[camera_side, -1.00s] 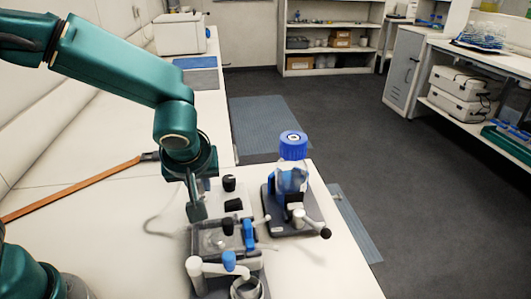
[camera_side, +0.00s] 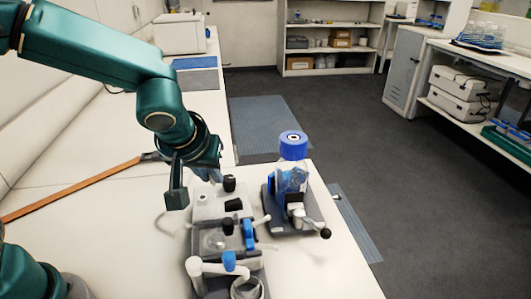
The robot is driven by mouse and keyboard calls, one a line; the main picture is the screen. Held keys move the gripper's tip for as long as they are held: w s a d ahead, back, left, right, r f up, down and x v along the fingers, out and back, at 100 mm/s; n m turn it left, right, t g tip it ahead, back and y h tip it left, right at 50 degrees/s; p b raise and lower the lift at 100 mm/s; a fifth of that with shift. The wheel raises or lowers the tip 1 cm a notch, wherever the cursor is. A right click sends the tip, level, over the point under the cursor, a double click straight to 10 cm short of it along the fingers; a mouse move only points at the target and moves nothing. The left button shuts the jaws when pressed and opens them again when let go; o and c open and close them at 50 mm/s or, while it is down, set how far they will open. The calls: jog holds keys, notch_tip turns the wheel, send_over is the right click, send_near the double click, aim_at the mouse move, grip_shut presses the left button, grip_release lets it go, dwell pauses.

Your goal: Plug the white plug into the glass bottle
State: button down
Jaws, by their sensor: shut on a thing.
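The glass bottle (camera_side: 291,181) stands upright on a dark base at the right of the bench. It has a blue cap (camera_side: 293,146) with a pale ring and a dark centre on top. My gripper (camera_side: 178,198) points down, left of the bottle and apart from it, beside the bench device. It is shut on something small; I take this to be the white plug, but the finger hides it. A thin pale tube (camera_side: 160,222) curves on the bench below the gripper.
A grey and white device (camera_side: 207,205) with black knobs and a blue lever stands between gripper and bottle. White clamps and a ring stand in front. A black-knobbed handle (camera_side: 325,232) juts from the bottle's base. An orange strip (camera_side: 75,190) lies at the left.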

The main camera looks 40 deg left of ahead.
jog(key=w+d+r+m+h, duration=0.1)
jog(key=w+d+r+m, duration=0.2)
jog(key=w+d+r+m+h, duration=0.2)
jog(key=w+d+r+m, duration=0.1)
jog(key=w+r, duration=0.1)
jog(key=w+d+r+m+h, duration=0.2)
jog(key=w+d+r+m, duration=0.1)
jog(key=w+r, duration=0.1)
jog(key=shift+w+d+r+m, duration=0.15)
jog(key=shift+w+m, duration=0.1)
jog(key=shift+m, duration=0.15)
jog(key=shift+w+r, duration=0.1)
jog(key=shift+w, duration=0.2)
jog(key=shift+w+a, duration=0.15)
jog(key=shift+a, duration=0.15)
jog(key=shift+a+f, duration=0.15)
jog(key=shift+f, duration=1.4)
jog(key=shift+f, duration=0.7)
